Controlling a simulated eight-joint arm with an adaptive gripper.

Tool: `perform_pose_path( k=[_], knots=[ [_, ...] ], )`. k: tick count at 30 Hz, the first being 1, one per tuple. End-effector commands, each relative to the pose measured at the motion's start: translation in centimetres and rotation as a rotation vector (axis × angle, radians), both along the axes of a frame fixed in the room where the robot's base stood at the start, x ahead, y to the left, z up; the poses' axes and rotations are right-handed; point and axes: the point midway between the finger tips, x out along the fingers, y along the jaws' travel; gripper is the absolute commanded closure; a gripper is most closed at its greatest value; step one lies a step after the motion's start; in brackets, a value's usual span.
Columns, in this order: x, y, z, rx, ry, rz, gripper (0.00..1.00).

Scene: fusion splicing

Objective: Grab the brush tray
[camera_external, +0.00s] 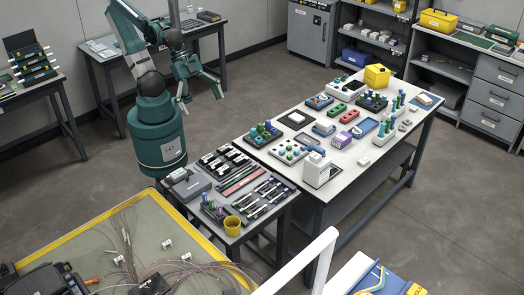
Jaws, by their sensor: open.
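A dark tray (270,210) with several slender black and pale tools lies on the small grey table, at its right front. It looks like the brush tray, but the tools are too small to tell for sure. My gripper (200,98) is raised in the upper left of the view, beside my green arm. Its fingers are spread and empty. It is well apart from the tray, up and to the left of it in the picture.
A yellow-edged mat (85,232) with cables is at the front left.

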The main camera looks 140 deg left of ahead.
Motion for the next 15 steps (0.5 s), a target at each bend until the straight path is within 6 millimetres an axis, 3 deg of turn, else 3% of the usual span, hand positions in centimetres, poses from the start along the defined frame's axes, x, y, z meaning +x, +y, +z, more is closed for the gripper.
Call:
perform_pose_path(
  k=[15],
  knots=[
    [5.7,5.5,0.8,0.155,0.119,-0.191,0.07]
  ],
)
